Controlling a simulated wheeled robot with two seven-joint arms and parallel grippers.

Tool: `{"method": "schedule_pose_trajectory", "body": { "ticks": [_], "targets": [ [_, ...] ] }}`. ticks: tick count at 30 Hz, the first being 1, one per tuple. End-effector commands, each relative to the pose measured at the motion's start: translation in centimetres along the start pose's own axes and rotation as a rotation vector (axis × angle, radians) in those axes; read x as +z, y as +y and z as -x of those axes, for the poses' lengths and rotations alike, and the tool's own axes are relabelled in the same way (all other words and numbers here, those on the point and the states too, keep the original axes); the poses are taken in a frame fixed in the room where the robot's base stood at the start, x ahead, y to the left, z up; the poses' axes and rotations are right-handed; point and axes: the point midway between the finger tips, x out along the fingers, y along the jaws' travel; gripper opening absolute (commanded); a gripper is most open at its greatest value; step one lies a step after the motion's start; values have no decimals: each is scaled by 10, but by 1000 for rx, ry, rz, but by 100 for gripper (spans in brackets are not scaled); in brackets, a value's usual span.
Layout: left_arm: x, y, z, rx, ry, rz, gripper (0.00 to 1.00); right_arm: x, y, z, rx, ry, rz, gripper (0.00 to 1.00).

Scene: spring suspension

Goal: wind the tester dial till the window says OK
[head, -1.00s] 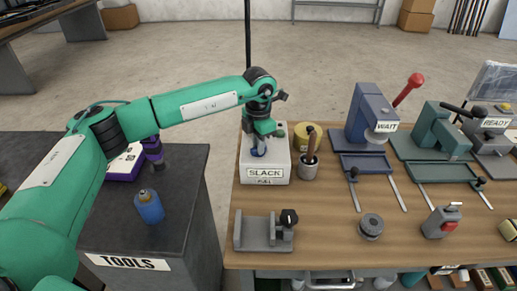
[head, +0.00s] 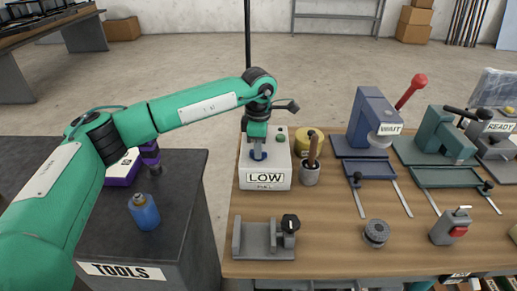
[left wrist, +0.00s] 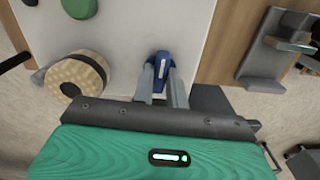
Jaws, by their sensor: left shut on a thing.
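The tester is a white box (head: 250,176) at the left end of the wooden bench, and its window (head: 265,177) says LOW. The blue dial (head: 259,155) is on top of it. My left gripper (head: 258,148) comes down from above and is shut on the dial. In the left wrist view the two fingers of the left gripper (left wrist: 162,82) stand on either side of the blue dial (left wrist: 160,70), which has a pale line along it. My right gripper is not in view.
A green button (head: 280,138) is on the tester's top. A cup with a handled tool (head: 310,170) and a yellow roll (head: 308,140) stand close to its right. A grey fixture (head: 265,238) is in front. A blue press marked WAIT (head: 373,120) stands further right.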

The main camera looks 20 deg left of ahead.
Motion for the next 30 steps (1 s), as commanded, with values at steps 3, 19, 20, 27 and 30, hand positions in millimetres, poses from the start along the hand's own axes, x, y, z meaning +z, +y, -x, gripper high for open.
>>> {"method": "schedule_pose_trajectory", "body": {
  "ticks": [3,19,20,27,30],
  "targets": [
    [0,1,1,2,-1,-9,0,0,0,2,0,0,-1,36],
    [0,0,1,2,-1,-10,36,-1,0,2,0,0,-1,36],
    [0,0,1,2,-1,-10,36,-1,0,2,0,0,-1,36],
    [0,0,3,2,-1,-10,36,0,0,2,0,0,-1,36],
    [0,1,14,3,-2,-10,36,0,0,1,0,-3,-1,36]
  ]
}}
